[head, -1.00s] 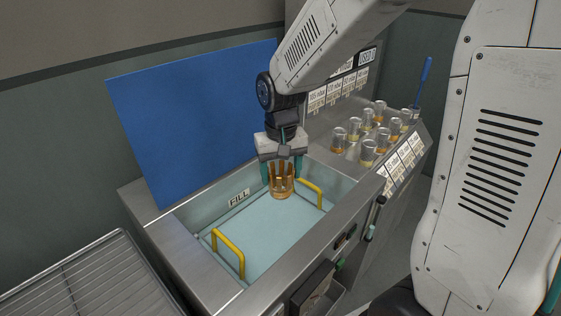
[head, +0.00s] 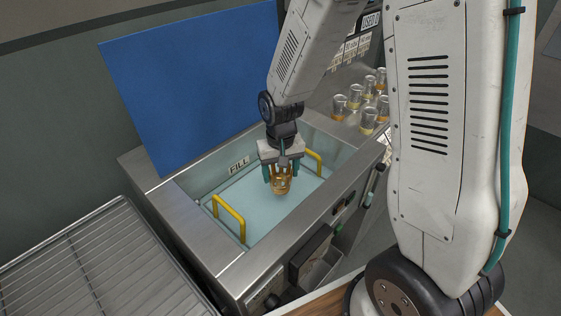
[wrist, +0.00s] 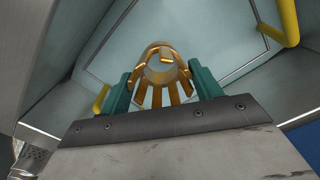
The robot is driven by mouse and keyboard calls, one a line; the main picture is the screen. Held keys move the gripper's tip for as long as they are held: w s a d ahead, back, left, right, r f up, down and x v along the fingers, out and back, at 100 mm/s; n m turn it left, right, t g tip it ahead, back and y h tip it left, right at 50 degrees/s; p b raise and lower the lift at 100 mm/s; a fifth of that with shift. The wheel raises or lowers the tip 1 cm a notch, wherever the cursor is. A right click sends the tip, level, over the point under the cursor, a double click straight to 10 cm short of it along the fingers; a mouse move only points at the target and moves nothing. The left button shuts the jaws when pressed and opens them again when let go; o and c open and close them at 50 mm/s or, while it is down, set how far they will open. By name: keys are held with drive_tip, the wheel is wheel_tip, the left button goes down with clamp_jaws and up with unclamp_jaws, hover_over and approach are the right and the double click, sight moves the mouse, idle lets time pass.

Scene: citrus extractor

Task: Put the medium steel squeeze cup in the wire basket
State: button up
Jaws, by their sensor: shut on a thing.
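My gripper (head: 281,178) is shut on a slotted, amber-tinted metal cup (head: 281,185), which hangs inside the sunken FILL basin. In the wrist view the round, fingered cup (wrist: 161,66) sits between the two teal fingers. I cannot tell its size from these views. The basin holds a frame with yellow handles (head: 230,221) around a pale blue floor (head: 270,212); no wire mesh can be made out there. I cannot tell for sure whether this frame is the wire basket, or whether the cup touches the floor.
A raised blue lid (head: 190,95) stands along the basin's back. A wire rack (head: 95,262) lies at the left. The steel rim (head: 195,238) surrounds the basin.

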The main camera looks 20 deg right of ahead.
drive_tip(key=shift+f, duration=5.1)
drive_tip(key=shift+f, duration=0.75)
drive_tip(key=o, duration=1.4)
wheel_tip(320, 180, up, 8)
